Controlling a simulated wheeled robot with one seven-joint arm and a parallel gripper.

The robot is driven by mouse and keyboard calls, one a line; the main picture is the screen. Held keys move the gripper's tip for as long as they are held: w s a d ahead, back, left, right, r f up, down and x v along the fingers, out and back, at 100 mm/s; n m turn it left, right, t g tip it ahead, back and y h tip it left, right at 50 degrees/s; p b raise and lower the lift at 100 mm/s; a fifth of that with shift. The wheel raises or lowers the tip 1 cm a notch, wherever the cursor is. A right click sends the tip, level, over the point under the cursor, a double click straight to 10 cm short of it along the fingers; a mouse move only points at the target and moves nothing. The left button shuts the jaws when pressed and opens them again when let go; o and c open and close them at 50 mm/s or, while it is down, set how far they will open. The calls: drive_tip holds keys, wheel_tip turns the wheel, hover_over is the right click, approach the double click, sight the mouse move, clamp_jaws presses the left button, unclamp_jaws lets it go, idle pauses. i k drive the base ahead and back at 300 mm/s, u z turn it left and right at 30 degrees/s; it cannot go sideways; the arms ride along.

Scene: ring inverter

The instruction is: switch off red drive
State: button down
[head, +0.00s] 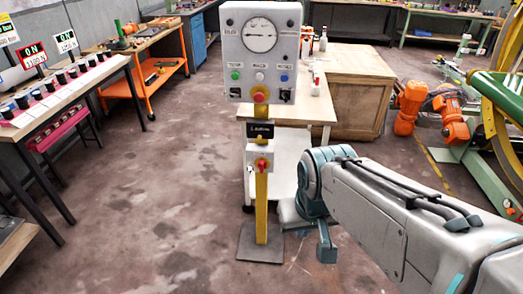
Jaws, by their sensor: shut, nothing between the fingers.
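A grey control panel (261,52) stands on a yellow post with a round gauge, coloured buttons and a red knob on yellow (260,96). Below it, a small box bears a red rotary switch (262,164) on yellow. A red-framed display (32,57) at the left reads ON; displays framed in green (8,31) and white (65,41) stand beside it. Which control belongs to the red drive is not clear. My gripper (325,247) is low, right of the post, apart from the switch, shut and empty; its fingertips are hard to make out.
The post stands on a dark base plate (260,244). A white table (315,106) is close behind it. A bench (62,92) with rows of dark knobs stands at the left. Orange motors (410,107) and green machinery are at the right. Floor left of the post is clear.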

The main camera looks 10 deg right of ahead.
sight(262, 165)
drive_tip(key=z, duration=0.3)
drive_tip(key=i, duration=1.2)
drive_tip(key=u, duration=0.35)
